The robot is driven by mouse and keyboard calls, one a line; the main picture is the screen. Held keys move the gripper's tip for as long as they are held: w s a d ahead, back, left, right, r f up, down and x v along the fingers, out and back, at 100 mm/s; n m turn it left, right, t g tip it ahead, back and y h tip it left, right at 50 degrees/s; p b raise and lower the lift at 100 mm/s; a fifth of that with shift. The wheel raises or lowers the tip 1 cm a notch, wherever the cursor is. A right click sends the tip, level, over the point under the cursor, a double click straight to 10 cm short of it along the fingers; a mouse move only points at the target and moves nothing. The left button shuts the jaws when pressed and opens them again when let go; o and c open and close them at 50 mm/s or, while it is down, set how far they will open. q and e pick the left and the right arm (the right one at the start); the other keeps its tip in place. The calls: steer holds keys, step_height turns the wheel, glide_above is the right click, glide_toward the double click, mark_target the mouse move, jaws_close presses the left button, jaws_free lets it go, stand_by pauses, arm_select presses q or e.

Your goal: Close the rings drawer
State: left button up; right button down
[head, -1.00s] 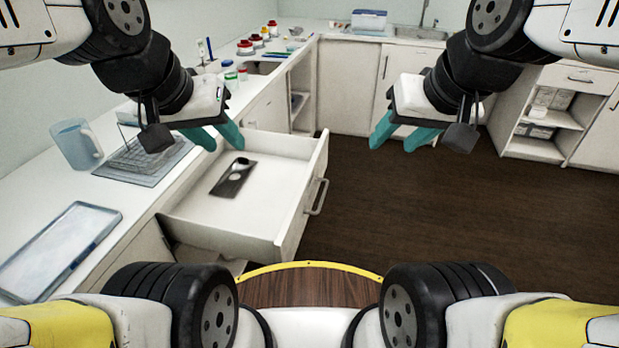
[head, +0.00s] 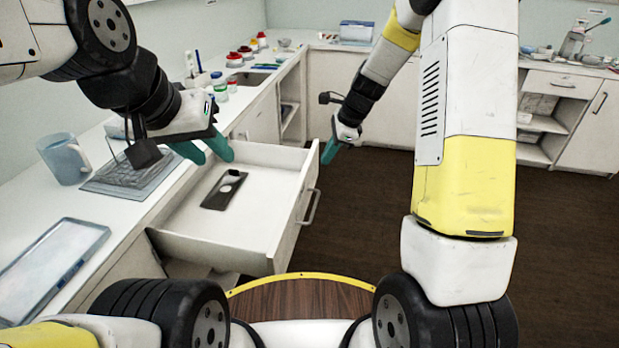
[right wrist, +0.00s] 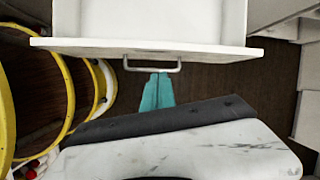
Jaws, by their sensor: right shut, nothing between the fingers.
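The white drawer (head: 240,238) is pulled far out of the left counter. A dark tray with a round pale item (head: 226,188) lies inside it. Its bar handle (head: 311,207) is on the front panel, and the handle also shows in the right wrist view (right wrist: 152,66). My right gripper (head: 328,154) is near the front panel's far end in the head view. In the right wrist view its teal fingers (right wrist: 157,88) are together and empty, their tips close to the handle; contact is unclear. My left gripper (head: 212,152) hangs over the drawer's back part, its teal fingers apart.
A blue-grey mug (head: 66,160), a wire rack (head: 132,172) and a shallow tray (head: 48,262) stand on the left counter. Several jars (head: 232,82) are farther back. Dark floor (head: 360,220) is clear before the drawer.

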steer(key=w+a+f+m, duration=0.1)
steer(key=a+f, duration=0.1)
steer(key=f, duration=0.6)
steer(key=w+a+f+m, duration=0.2)
steer(key=f, duration=0.7)
steer(key=shift+w+a+g, duration=0.2)
steer(key=shift+w+g, duration=0.05)
steer(key=shift+g, duration=0.05)
